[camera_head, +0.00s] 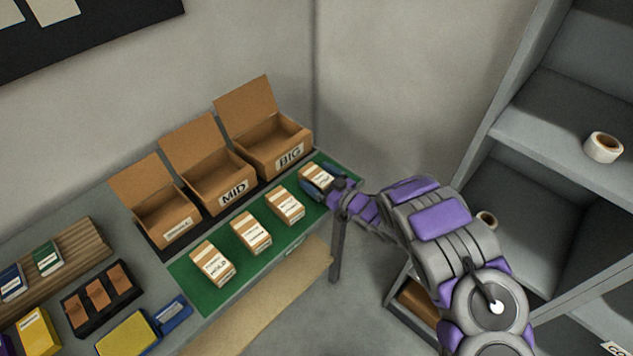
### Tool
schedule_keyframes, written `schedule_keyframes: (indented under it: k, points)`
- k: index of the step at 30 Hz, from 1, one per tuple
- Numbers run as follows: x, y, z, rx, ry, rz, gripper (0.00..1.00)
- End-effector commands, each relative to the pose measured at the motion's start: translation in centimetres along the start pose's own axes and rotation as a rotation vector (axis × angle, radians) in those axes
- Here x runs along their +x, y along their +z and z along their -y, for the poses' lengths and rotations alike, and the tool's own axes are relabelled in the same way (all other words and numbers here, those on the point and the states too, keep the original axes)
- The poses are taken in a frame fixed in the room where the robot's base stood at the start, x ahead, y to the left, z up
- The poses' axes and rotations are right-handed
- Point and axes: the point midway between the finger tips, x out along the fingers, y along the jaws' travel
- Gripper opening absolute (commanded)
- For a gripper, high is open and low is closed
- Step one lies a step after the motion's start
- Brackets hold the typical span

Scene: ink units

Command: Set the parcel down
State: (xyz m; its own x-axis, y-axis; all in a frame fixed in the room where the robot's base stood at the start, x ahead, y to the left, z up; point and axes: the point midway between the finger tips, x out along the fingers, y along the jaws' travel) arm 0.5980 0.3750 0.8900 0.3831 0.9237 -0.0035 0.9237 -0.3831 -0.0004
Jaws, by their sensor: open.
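The parcel (318,176) is a small brown box with a white label. It is at the right end of the green mat (197,292), at the end of a row of similar parcels: one at the left (213,262), one in the middle (251,232) and one nearer my gripper (285,206). My gripper (318,187) is open, with its dark blue fingers close around the right-end parcel. Whether the fingers touch it, and whether its underside rests on the mat, I cannot tell.
Three open cardboard boxes stand behind the mat: a small one (168,222), one marked MID (220,182) and one marked BIG (275,148). A grey shelf (545,125) with tape rolls (603,147) stands at the right. A wooden rack (85,236) and a dark tray (78,314) are at the left.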

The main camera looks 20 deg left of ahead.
Motion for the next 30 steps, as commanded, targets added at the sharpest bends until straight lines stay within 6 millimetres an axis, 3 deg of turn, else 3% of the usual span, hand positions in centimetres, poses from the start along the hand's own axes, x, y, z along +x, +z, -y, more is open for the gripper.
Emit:
schedule_keyframes:
  k: [7,27,30]
  points:
    - [0.04,-0.17,-0.11,0.001,0.001,-0.002,0.92]
    - [0.19,-0.07,-0.03,0.001,0.0,-0.001,0.28]
    - [0.18,-0.05,-0.02,0.001,0.0,-0.001,0.24]
